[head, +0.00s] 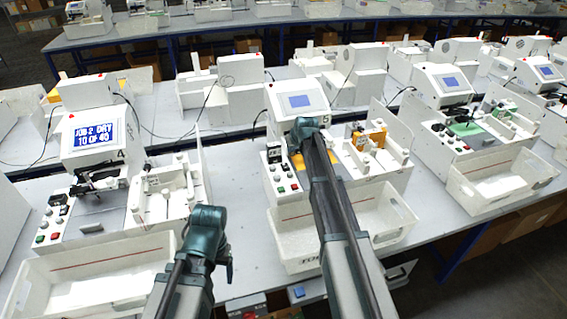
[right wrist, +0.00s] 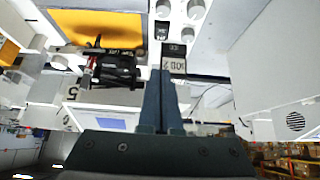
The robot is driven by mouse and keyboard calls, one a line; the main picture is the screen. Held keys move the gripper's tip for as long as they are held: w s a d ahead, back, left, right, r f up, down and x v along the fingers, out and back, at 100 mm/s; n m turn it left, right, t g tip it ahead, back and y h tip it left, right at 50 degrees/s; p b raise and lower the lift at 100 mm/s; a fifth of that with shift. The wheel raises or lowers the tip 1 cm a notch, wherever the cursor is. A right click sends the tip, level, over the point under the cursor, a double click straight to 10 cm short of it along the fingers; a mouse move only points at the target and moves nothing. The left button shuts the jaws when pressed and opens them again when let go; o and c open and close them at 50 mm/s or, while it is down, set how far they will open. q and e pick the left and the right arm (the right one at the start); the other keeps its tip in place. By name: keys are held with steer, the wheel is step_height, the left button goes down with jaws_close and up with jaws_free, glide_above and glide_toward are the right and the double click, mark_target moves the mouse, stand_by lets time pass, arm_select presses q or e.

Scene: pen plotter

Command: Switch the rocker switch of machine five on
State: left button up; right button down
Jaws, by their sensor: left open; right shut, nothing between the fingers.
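Machine five (head: 283,103) stands mid-picture in the head view, with a "5" by its plain blue screen. It shows upside down in the right wrist view, its screen (right wrist: 100,122) below the black pen carriage (right wrist: 118,70). A black switch block with pale markings, apparently the rocker switch (right wrist: 173,52), sits on its panel; it shows small in the head view (head: 274,153). I cannot tell its position. My right gripper (right wrist: 163,76) is shut and empty, its fingertips close to this block; contact is unclear. In the head view my right arm hides it. My left gripper's fingers are not visible.
Machine four (head: 75,140) stands left, its screen lit with text. Another machine (head: 447,88) stands right. White bins (head: 290,240) line the front edge. Knobs and buttons (head: 280,178) crowd machine five's panel. A cable rises beside its left side.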

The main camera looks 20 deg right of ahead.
steer(key=shift+f, duration=0.1)
steer(key=b, duration=0.9)
glide_above(286, 166)
steer(key=s, duration=0.2)
step_height(286, 166, down, 8)
steer(key=shift+w+f, duration=0.15)
steer(key=shift+f, duration=0.1)
steer(key=shift+s+f+b, duration=0.25)
steer(key=shift+f+b, duration=0.65)
steer(key=shift+f, duration=0.2)
steer(key=shift+s+f+b, duration=0.15)
steer(key=shift+f+b, duration=0.5)
steer(key=shift+b, duration=0.05)
